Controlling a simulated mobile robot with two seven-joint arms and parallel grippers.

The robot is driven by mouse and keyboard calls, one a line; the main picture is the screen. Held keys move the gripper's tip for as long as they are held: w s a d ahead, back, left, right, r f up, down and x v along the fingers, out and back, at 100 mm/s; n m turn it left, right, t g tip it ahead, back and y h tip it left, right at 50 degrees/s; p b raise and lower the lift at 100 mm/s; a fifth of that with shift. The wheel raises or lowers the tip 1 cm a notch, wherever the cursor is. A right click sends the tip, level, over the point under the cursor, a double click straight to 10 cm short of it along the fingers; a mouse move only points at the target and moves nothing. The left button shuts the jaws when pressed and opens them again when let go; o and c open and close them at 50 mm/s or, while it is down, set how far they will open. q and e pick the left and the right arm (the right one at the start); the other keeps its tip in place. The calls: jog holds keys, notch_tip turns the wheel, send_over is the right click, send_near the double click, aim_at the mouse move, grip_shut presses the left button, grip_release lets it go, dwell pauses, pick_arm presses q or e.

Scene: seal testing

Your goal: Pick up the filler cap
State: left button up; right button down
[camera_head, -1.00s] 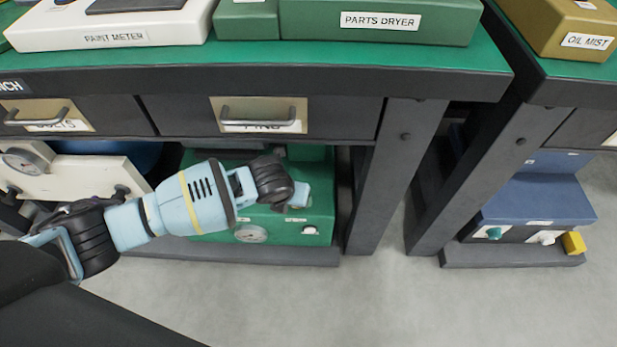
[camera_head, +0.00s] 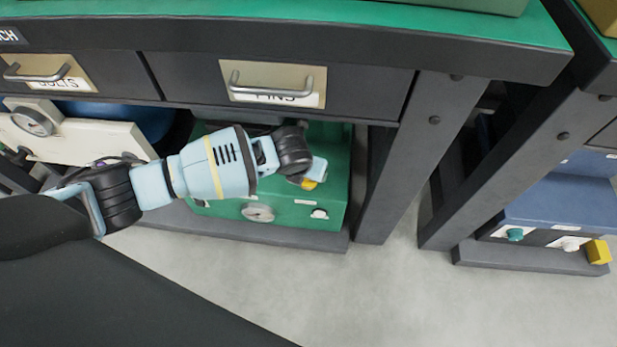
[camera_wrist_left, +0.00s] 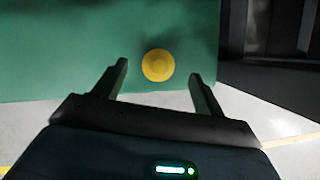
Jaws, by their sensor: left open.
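A round yellow cap (camera_wrist_left: 158,65), which looks like the filler cap, sits on a green surface in the left wrist view. In the head view a bit of yellow (camera_head: 309,184) shows at the green unit (camera_head: 285,213) under the bench, mostly covered by my left gripper (camera_head: 317,172). In the wrist view my left gripper (camera_wrist_left: 157,72) is open, one finger on each side of the cap in the picture. Nothing is between the fingers, and the cap appears just beyond the tips. The remaining depth is hard to judge. My right gripper is not in view.
The bench with its drawers (camera_head: 275,84) overhangs my left arm. A bench leg (camera_head: 405,150) stands right of the green unit. A white unit with a gauge (camera_head: 80,137) is at left. A blue unit with a yellow knob (camera_head: 598,251) is at right. The front floor is clear.

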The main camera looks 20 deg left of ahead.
pick_arm(q)
jog(key=b+x, duration=0.1)
jog(key=x, duration=0.2)
jog(key=shift+s+f, duration=0.1)
jog(key=shift+f, duration=0.05)
jog(key=shift+w+f+b, duration=0.25)
jog(key=shift+f+b, duration=0.1)
jog(key=shift+b, duration=0.05)
jog(key=shift+r, duration=0.1)
jog(key=c, duration=1.1)
jog(key=shift+o, duration=0.2)
jog(key=shift+r, duration=0.1)
